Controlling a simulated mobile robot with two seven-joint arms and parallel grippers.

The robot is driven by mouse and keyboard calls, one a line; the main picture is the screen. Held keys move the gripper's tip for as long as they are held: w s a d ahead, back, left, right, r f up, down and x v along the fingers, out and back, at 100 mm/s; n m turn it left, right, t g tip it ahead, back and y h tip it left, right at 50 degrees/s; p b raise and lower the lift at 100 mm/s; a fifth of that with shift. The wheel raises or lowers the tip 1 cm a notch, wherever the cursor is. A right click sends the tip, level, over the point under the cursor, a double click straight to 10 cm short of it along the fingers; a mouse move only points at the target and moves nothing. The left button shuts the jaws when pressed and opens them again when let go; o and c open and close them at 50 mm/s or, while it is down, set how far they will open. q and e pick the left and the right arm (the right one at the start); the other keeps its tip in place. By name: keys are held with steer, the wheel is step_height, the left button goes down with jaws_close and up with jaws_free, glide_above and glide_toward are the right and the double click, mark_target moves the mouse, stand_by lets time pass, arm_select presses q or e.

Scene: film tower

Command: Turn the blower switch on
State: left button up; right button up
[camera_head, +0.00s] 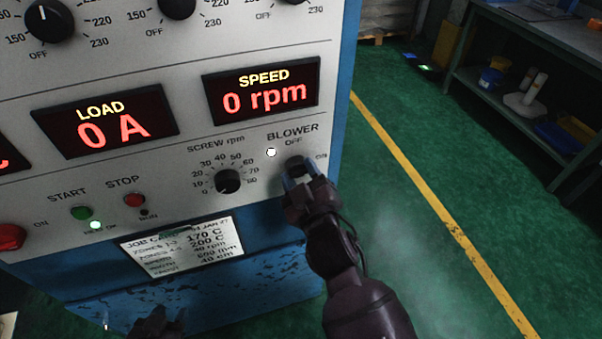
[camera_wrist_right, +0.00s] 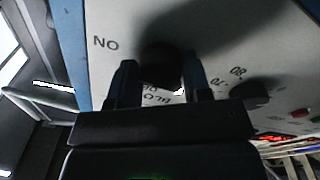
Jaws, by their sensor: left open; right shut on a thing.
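The blower switch (camera_head: 297,162) is a black knob at the right edge of the control panel, below the word BLOWER, with OFF above it and ON to its right. My right gripper (camera_head: 299,177) is shut on this knob. In the right wrist view the dark knob (camera_wrist_right: 160,58) sits between the two fingers of the right gripper (camera_wrist_right: 160,80), with ON printed beside it. The fingers hide much of the knob, so I cannot tell where it points. A small white lamp (camera_head: 271,152) sits left of the switch. My left gripper (camera_head: 158,322) is open and empty, low in front of the cabinet.
The screw rpm knob (camera_head: 228,181) is close on the left. Further left are a green start button (camera_head: 82,213) and a red stop button (camera_head: 134,200). A job card (camera_head: 185,245) hangs below. Green floor is clear to the right, with a workbench (camera_head: 520,105) beyond.

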steer(key=o, duration=0.9)
steer(key=shift+s, duration=0.1)
steer(key=v, duration=1)
steer(key=shift+s, duration=0.3)
steer(key=shift+f, duration=0.1)
